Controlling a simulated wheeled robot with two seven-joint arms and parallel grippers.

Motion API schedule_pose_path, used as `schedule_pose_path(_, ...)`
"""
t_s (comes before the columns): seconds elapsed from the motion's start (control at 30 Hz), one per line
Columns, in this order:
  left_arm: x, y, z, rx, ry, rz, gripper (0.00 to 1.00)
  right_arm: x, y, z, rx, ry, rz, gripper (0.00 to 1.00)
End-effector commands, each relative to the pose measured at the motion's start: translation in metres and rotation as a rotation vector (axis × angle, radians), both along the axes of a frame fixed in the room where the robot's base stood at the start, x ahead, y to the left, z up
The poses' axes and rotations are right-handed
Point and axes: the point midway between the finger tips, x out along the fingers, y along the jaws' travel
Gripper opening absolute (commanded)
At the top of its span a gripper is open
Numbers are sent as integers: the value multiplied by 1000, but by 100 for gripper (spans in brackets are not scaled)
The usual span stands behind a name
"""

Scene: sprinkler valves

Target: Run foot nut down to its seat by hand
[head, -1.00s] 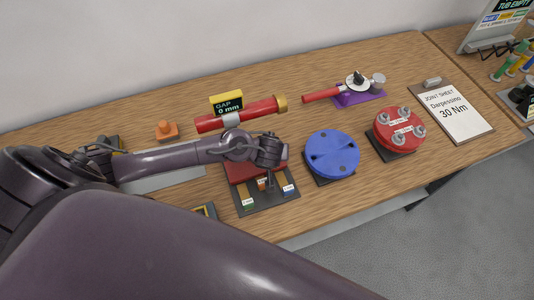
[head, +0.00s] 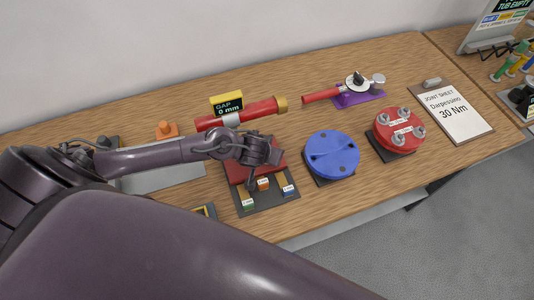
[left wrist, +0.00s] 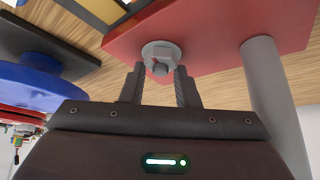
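The foot nut (left wrist: 162,52) is a grey nut on a round washer with a short stud end, against the red plate (left wrist: 220,28) in the left wrist view. My left gripper (left wrist: 159,72) is open, with one finger on each side just below the nut. The stud end shows between the fingertips, and I cannot tell whether they touch the nut. In the head view my left gripper (head: 252,182) hangs over the red block (head: 236,173) and its dark labelled tray (head: 270,202). The nut is hidden there. My right gripper is not in view.
A grey post (left wrist: 265,85) stands close beside the fingers. Right of the tray are a blue disc (head: 332,154) and a red flange (head: 398,132) with bolts. Behind are a red pipe (head: 262,109) with a "GAP 0 mm" display (head: 227,105) and a red-handled tool (head: 322,95).

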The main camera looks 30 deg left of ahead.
Motion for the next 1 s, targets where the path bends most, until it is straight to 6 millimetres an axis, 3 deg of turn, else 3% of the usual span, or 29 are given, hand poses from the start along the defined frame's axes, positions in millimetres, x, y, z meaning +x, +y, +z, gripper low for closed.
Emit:
schedule_pose_path(0.2, 0, 0, 0, 0, 0, 1, 53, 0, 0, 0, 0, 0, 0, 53)
schedule_pose_path(0.47, -1, 0, 2, 0, 0, 2, 53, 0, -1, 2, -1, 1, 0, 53)
schedule_pose_path(1.0, -28, -3, 48, 1, 1, 3, 53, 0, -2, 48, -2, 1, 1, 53)
